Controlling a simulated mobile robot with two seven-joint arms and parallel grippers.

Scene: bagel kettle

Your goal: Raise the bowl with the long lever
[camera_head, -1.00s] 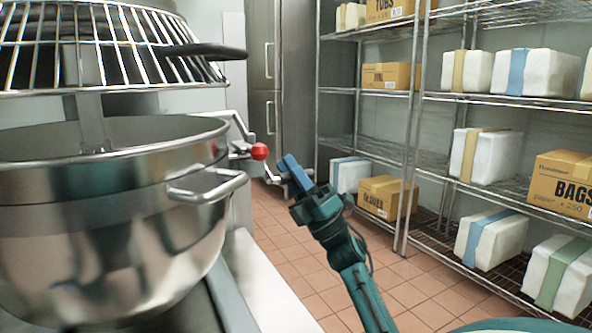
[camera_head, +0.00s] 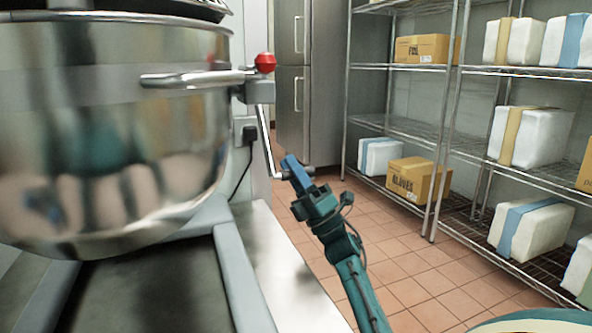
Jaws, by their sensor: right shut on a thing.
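The steel mixer bowl (camera_head: 120,140) fills the left side, with a bar handle (camera_head: 195,79) on its right. The underside of the bowl is clear of the machine's base. The long lever (camera_head: 267,140) is a thin steel crank hanging down beside the bowl, with its grip (camera_head: 306,172) at the bottom. My right gripper (camera_head: 294,172) is shut on that grip; its blue fingers hide part of it. A red ball knob (camera_head: 265,62) sits above the lever. My left gripper is not in view.
The machine's base (camera_head: 235,270) stands below the bowl. A power socket (camera_head: 245,130) with a cable is on the wall behind the lever. Wire shelving (camera_head: 400,68) with boxes and wrapped packs stands at right. Tiled floor (camera_head: 400,260) lies open between.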

